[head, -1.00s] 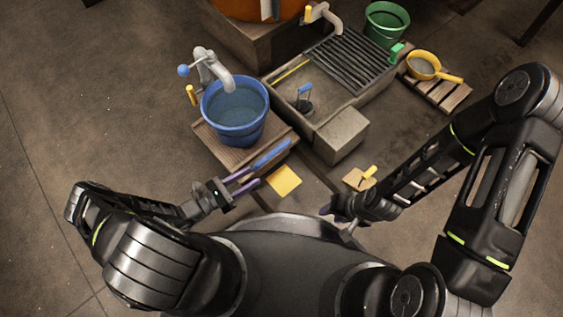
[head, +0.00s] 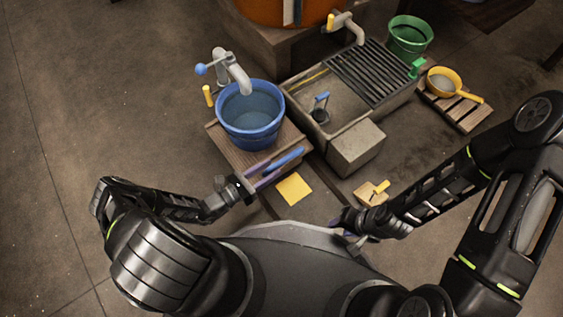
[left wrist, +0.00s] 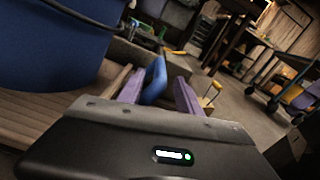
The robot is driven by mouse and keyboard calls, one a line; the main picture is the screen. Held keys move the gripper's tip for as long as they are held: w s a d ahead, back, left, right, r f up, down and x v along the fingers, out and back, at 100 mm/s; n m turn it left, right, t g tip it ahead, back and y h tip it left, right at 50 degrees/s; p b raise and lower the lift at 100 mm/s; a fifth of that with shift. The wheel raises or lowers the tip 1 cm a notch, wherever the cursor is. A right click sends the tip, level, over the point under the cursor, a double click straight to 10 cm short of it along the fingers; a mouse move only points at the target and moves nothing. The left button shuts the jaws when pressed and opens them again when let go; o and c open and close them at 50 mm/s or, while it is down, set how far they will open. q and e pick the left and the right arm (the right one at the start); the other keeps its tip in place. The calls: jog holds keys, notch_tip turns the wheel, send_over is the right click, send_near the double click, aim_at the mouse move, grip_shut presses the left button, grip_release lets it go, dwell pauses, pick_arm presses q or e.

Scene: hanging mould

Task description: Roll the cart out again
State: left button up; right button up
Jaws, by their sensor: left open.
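The cart (head: 226,145) is a low wooden platform under the left tap, bearing a blue bucket (head: 250,125) of water. A blue handle (head: 285,160) lies along its front edge. In the left wrist view the handle (left wrist: 155,78) stands between the purple fingers of my left gripper (left wrist: 157,90). In the head view my left gripper (head: 262,178) is at the handle, its fingers apart; whether they touch it I cannot tell. My right gripper (head: 343,222) is low near my body, right of the yellow pad; its fingers are too small and dark to read.
A stone trough (head: 330,115) with a grate and a concrete block (head: 357,148) stand right of the cart. A yellow pad (head: 294,189) and a wooden float with yellow handle (head: 373,192) lie on the floor in front. The floor at left is clear.

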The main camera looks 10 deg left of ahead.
aim_at(281, 162)
pick_arm(q)
jog(key=x, duration=0.5)
jog(key=shift+w+d+b, duration=0.1)
jog(key=shift+w+b, duration=0.05)
jog(key=shift+b, duration=0.25)
grip_shut()
dwell(1.0)
